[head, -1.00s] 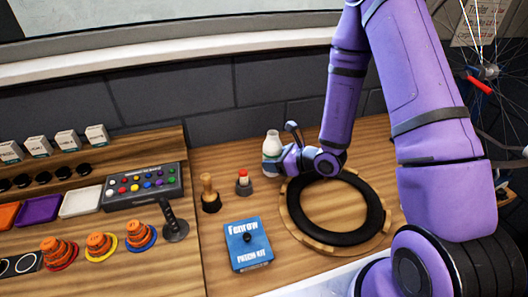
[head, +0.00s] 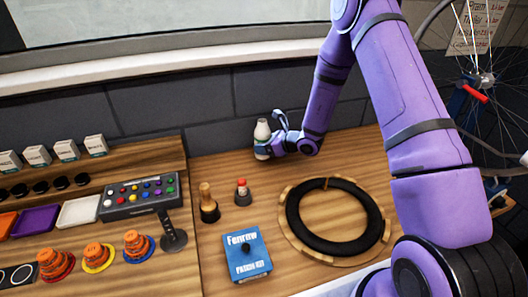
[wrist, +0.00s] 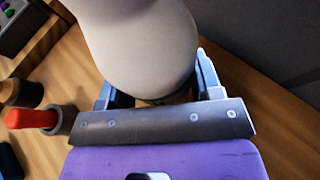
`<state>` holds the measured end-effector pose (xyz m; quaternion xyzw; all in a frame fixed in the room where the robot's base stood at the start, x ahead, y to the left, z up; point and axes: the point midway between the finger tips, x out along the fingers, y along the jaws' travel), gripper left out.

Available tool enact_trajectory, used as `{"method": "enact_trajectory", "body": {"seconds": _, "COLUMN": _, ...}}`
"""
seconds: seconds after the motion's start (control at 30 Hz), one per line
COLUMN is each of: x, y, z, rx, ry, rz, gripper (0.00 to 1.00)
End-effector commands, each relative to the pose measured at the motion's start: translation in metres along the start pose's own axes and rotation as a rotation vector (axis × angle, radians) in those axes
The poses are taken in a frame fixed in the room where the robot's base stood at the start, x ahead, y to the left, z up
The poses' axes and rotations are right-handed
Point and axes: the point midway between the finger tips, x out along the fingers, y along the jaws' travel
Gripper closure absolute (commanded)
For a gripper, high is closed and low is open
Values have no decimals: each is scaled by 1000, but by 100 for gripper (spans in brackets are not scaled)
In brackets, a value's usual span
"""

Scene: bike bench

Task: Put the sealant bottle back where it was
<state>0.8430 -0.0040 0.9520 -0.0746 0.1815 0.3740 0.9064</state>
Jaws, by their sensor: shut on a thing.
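The sealant bottle (head: 262,134) is white and upright near the back of the bench, close to the dark wall. My gripper (head: 270,147) reaches it from the right and is shut on its lower part. In the wrist view the bottle (wrist: 140,45) fills the top middle, between the two fingers of my gripper (wrist: 155,95). Its base is partly hidden by the gripper, and I cannot tell whether it touches the bench.
A red-topped holder (head: 242,192), a wooden-handled tool (head: 208,204) and a blue patch kit box (head: 247,253) stand in front. A black tyre ring (head: 335,245) lies on a round wooden stand at right. Bare bench (head: 225,165) shows left of the bottle.

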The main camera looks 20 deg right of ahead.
Motion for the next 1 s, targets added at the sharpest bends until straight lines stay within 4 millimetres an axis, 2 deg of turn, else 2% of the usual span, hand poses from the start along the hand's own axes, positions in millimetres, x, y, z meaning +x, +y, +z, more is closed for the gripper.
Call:
{"method": "enact_trajectory", "body": {"seconds": 0.07, "x": 4, "y": -5, "z": 1, "rx": -2, "ry": -1, "rz": 0, "gripper": 70}}
{"method": "enact_trajectory", "body": {"seconds": 0.33, "x": 17, "y": -5, "z": -30, "rx": 0, "ry": 0, "rz": 1, "gripper": 70}}
{"method": "enact_trajectory", "body": {"seconds": 0.73, "x": 18, "y": -5, "z": -34, "rx": -1, "ry": -1, "rz": 0, "gripper": 70}}
{"method": "enact_trajectory", "body": {"seconds": 0.77, "x": 18, "y": -5, "z": -33, "rx": -1, "ry": 0, "rz": 0, "gripper": 34}}
{"method": "enact_trajectory", "body": {"seconds": 0.83, "x": 18, "y": -5, "z": -33, "rx": -1, "ry": 0, "rz": 0, "gripper": 18}}
{"method": "enact_trajectory", "body": {"seconds": 0.87, "x": 18, "y": -5, "z": -33, "rx": -1, "ry": 0, "rz": 0, "gripper": 15}}
{"method": "enact_trajectory", "body": {"seconds": 1.0, "x": 18, "y": -5, "z": -33, "rx": -1, "ry": 0, "rz": 0, "gripper": 15}}
